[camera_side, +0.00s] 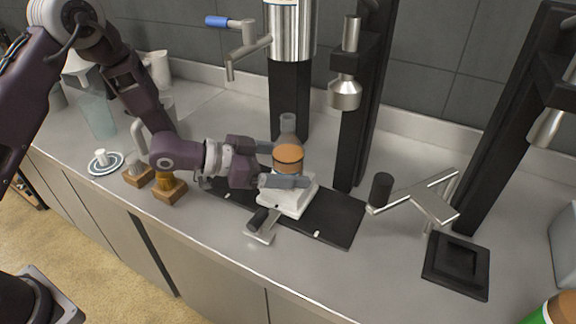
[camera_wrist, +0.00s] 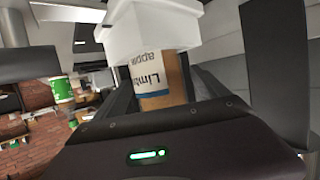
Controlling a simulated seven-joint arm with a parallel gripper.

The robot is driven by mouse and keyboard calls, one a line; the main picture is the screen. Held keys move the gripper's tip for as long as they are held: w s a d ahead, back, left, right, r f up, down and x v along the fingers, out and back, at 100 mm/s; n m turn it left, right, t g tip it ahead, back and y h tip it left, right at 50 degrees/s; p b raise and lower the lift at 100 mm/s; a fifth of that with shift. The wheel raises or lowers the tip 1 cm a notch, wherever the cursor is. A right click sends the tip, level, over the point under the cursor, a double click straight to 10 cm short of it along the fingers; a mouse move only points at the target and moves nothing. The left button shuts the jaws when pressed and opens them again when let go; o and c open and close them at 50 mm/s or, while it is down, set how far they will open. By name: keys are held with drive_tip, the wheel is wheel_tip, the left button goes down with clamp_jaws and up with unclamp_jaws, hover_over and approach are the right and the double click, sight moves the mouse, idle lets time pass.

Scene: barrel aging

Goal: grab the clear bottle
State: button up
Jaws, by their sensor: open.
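The clear bottle (camera_side: 288,141) stands upright on a white block-like stand (camera_side: 287,200) on the counter. Its neck and shoulder are see-through, and an orange-brown band shows lower down. In the wrist view the picture is turned over: the bottle (camera_wrist: 158,78) shows a printed label and brown colour, with the white stand (camera_wrist: 155,28) above it. My gripper (camera_side: 288,166) reaches in from the left, level with the bottle. Its fingers are open, one on the far side and one on the near side of the bottle. Whether either finger touches the glass cannot be told.
The white stand is on a black mat (camera_side: 337,222). A black post with a metal nozzle (camera_side: 344,94) rises close behind on the right. A metal-handled tool (camera_side: 262,226) lies in front. Small wooden-based items (camera_side: 168,190) stand under my arm. The right counter holds a black square tray (camera_side: 456,265).

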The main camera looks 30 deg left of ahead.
clamp_jaws()
drive_tip(key=shift+r, duration=0.1)
